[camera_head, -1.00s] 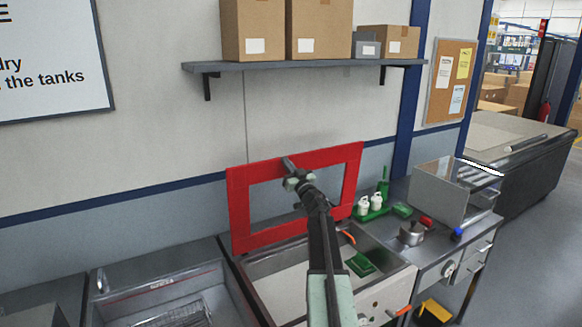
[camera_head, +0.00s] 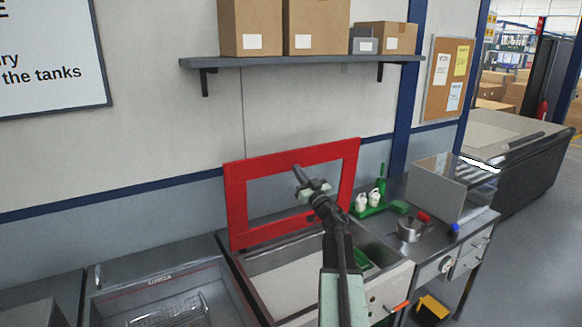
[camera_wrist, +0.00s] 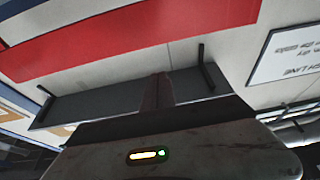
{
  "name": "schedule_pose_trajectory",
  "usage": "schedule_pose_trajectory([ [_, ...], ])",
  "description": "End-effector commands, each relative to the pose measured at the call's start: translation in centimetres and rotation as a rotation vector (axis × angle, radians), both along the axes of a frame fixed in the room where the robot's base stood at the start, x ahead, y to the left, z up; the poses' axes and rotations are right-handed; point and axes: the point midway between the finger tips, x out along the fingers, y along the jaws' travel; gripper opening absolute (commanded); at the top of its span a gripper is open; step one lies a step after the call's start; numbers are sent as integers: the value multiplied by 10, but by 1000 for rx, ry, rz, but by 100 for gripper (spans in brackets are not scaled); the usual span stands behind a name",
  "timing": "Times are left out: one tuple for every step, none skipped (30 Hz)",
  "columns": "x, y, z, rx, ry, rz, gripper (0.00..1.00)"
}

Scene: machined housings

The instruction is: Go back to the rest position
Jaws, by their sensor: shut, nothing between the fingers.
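My gripper (camera_head: 298,173) is at the end of my raised arm, above the sink basin and in front of the red frame (camera_head: 237,207) in the head view. It is shut with nothing held. In the wrist view the shut fingers (camera_wrist: 157,92) point up into the picture, with the red frame (camera_wrist: 130,40) across the top and the shelf underside (camera_wrist: 95,108) behind them. The gripper looks apart from the frame, though the exact gap cannot be told.
A sink basin (camera_head: 262,270) lies below my arm, and another basin with a wire basket (camera_head: 170,312) is at left. A metal pot (camera_head: 409,229), green tray (camera_head: 371,210) and steel box (camera_head: 437,187) stand on the right counter. A wall shelf (camera_head: 300,60) holds cardboard boxes.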

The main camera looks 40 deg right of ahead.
Motion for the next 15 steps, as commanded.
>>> schedule_pose_trajectory([
  [-11,3,-1,-1,0,0,0],
  [-15,4,-2,-1,0,0,0],
  [-19,4,-2,-2,0,-1,0],
  [-21,4,-2,-2,0,-1,0],
  [-23,4,-2,-2,1,-1,0],
  [-25,4,-2,-2,1,-1,0],
  [-26,4,-2,-1,1,0,0],
  [-26,4,-2,-1,1,0,0],
  [-26,4,-2,-1,1,0,0],
  [-26,4,-2,-1,1,0,0],
  [-26,4,-2,-1,0,0,0],
  [-26,4,-2,-1,0,0,0],
  [-26,4,-2,-1,0,0,0],
  [-26,4,-2,-1,0,0,0],
  [-26,4,-2,-1,0,0,0],
])
